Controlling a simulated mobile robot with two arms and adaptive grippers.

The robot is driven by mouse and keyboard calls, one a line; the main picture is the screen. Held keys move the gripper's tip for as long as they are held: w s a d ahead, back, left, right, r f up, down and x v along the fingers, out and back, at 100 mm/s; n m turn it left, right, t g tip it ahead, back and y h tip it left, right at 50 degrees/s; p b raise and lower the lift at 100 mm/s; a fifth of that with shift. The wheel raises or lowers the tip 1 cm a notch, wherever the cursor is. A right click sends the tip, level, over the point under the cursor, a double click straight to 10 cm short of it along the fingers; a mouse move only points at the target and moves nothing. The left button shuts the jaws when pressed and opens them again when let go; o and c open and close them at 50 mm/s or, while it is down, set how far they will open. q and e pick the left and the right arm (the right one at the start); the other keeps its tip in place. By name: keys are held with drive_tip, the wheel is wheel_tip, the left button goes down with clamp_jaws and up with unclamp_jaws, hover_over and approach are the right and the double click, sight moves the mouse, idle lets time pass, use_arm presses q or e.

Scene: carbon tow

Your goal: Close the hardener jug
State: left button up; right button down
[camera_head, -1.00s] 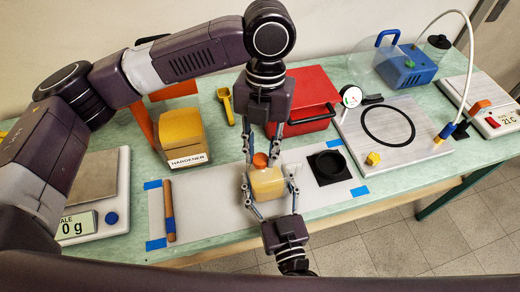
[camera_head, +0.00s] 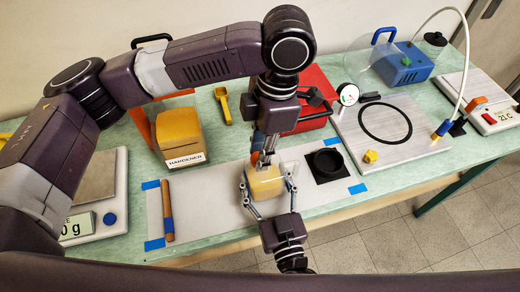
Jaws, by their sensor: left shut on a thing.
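An orange cap (camera_head: 257,141) shows at the top of the jug, partly hidden by my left gripper. My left gripper (camera_head: 264,160) points down from above, its fingers close together and shut on the cap. Whether the cap is seated on the jug's neck is hidden. My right gripper (camera_head: 267,179) comes from the front edge, with one finger on each side of the jug, shut on it.
A black round dish (camera_head: 327,162) is right of the jug. A red case (camera_head: 312,85) stands behind my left gripper.

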use_arm(q)
drive_tip(key=o, duration=0.7)
drive_tip(key=shift+r, duration=2.3)
